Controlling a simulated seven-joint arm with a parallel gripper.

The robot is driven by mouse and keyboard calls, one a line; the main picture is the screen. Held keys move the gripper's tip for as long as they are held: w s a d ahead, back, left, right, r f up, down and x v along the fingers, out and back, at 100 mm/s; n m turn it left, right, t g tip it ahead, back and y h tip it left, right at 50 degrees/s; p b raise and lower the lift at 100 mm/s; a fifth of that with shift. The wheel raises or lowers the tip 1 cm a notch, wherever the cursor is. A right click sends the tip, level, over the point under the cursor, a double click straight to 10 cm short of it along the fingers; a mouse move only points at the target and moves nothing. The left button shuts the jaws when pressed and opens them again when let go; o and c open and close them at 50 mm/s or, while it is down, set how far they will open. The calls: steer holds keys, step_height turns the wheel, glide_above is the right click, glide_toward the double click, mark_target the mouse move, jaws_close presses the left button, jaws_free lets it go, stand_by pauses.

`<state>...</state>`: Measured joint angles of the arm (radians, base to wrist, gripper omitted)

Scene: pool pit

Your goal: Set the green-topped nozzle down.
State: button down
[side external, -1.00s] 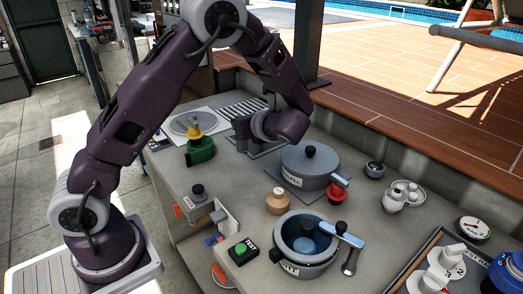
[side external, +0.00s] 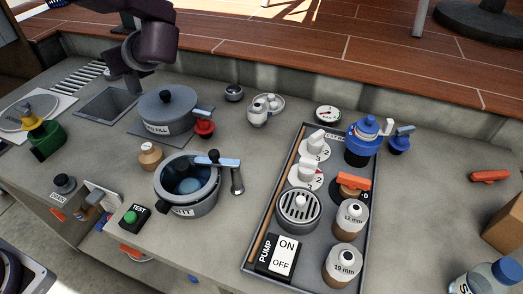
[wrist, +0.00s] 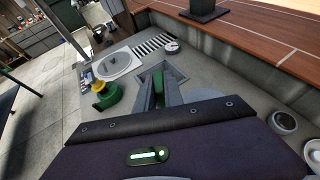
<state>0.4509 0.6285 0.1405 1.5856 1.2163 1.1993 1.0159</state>
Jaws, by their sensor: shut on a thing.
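In the wrist view, a small green part (wrist: 158,82) shows between the fingers of my gripper (wrist: 160,98); it appears to be the top of the green-topped nozzle. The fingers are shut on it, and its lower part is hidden. They point toward the rectangular sink recess (wrist: 180,75). In the side view, my gripper (side external: 132,84) is high at the upper left, by the far right side of the recess (side external: 107,103) and left of the lidded grey pot (side external: 168,110). The nozzle cannot be made out there. I cannot tell whether it touches anything.
A green fitting with a yellow top (side external: 47,139) stands by a round plate (side external: 20,118), left of the recess. A slotted drainer (side external: 78,76) lies behind it. An open pot (side external: 187,190) and a tray (side external: 262,230) of fittings stand to the right. Counter between recess and front edge is partly clear.

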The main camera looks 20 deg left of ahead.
steer(key=w+d+m+t+h, duration=0.3)
steer(key=d+m, duration=0.1)
steer(key=d, duration=1.2)
steer(key=w+d+m+t+h, duration=0.3)
steer(key=d+m+t+h, duration=0.15)
steer(key=d, duration=1.05)
steer(key=shift+g+y, duration=0.35)
steer(key=shift+y, duration=0.2)
step_height(320, 180, down, 15)
steer(key=shift+s+r, duration=0.1)
steer(key=shift+r, duration=0.1)
steer(key=shift+f, duration=0.1)
steer(key=c, duration=1.5)
jaws_free()
steer(key=shift+o, duration=0.2)
